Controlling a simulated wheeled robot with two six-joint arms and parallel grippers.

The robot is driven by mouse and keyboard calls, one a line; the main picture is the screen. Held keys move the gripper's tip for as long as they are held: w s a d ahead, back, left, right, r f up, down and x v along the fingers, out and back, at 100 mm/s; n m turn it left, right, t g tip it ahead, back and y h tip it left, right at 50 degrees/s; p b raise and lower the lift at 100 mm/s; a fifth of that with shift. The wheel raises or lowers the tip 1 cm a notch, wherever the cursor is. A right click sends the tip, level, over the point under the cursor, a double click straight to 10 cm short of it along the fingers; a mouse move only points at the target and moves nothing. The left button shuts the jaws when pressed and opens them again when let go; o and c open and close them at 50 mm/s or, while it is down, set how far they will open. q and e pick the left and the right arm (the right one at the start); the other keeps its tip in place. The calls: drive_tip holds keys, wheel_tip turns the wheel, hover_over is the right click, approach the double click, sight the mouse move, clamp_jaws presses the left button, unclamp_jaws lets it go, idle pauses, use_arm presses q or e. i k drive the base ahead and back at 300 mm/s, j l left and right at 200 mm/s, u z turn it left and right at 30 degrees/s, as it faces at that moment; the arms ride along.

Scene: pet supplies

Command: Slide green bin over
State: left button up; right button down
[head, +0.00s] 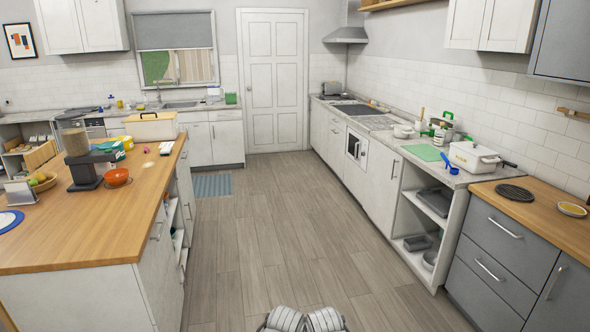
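A small green box-like container (231,98) stands on the far counter, right of the sink and left of the white door. It is too small to tell if it is the green bin. Two rounded light-grey parts of my own arms show at the bottom edge, close together. Neither of my grippers shows, and both arm parts are far from the green things.
The wooden island (95,224) at left bears a food dispenser (76,146), an orange bowl (117,176) and a cream box (151,126). The right counter holds a green board (428,153) and a white pot (472,157). The wooden floor (290,220) between is clear.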

sight(230, 98)
drive_tip(key=i+u, duration=0.15)
drive_tip(key=i, duration=0.7)
drive_tip(key=i+l+u, duration=0.2)
drive_tip(key=i, duration=2.45)
drive_tip(key=i+u, duration=0.15)
drive_tip(key=i, duration=2.9)
drive_tip(key=i+u, duration=0.1)
drive_tip(key=i, duration=1.15)
drive_tip(key=i+l, duration=0.1)
drive_tip(key=i, duration=1.1)
drive_tip(key=i+j+z, duration=0.25)
drive_tip(key=i+j, duration=0.35)
drive_tip(key=i, duration=0.25)
drive_tip(key=i+j+z, duration=0.3)
drive_tip(key=i+j, duration=0.45)
